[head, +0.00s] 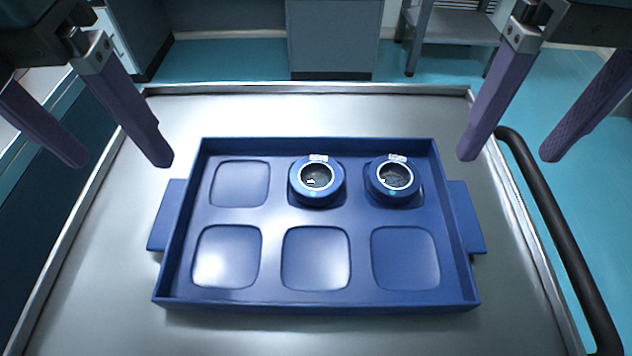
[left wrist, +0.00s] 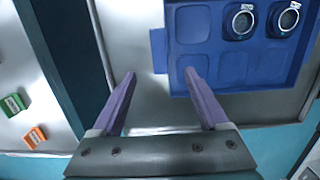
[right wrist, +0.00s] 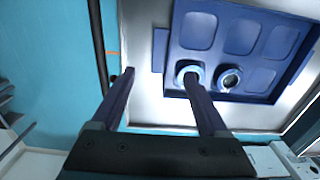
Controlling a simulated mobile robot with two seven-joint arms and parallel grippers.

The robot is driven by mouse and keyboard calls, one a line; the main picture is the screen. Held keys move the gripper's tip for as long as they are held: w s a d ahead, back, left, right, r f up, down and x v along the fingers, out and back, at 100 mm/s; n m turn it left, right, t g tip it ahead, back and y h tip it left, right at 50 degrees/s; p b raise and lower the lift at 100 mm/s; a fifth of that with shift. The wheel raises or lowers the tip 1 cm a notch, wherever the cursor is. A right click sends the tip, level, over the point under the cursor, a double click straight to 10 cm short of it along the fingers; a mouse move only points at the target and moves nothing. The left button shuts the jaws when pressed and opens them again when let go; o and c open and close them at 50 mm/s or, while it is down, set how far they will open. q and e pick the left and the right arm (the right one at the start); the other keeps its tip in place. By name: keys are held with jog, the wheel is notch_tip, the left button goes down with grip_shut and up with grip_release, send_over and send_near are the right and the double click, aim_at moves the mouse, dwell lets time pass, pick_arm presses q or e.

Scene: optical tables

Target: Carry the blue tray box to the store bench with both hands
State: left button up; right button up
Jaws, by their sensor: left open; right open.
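The blue tray box (head: 265,218) lies flat on a metal-topped cart (head: 110,270), with a handle tab on its left side and another on its right. Two round blue pieces with glass centres, the left one (head: 316,180) and the right one (head: 394,180), sit in its back middle and back right recesses; the other recesses are empty. My left gripper (head: 122,163) is open and empty, above and behind the left tab; in the left wrist view (left wrist: 160,85) the tray is ahead. My right gripper (head: 510,156) is open and empty, above and behind the right tab. Neither touches the tray.
A black handrail (head: 562,240) runs along the cart's right side. A grey cabinet (head: 333,40) and a metal shelf stand (head: 450,30) are at the back, across open teal floor (head: 240,60). A green box (left wrist: 12,104) and an orange box (left wrist: 35,137) lie on a pale surface at left.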

aim_at(172, 209)
pick_arm(q)
jog(key=f, duration=0.3)
jog(key=w+f, duration=0.1)
jog(key=f, duration=0.5)
jog(key=shift+w+f, duration=0.15)
jog(key=shift+f, duration=0.25)
pick_arm(e)
notch_tip(172, 209, down, 10)
jog(key=shift+r, duration=0.1)
pick_arm(q)
grip_shut()
pick_arm(e)
grip_shut()
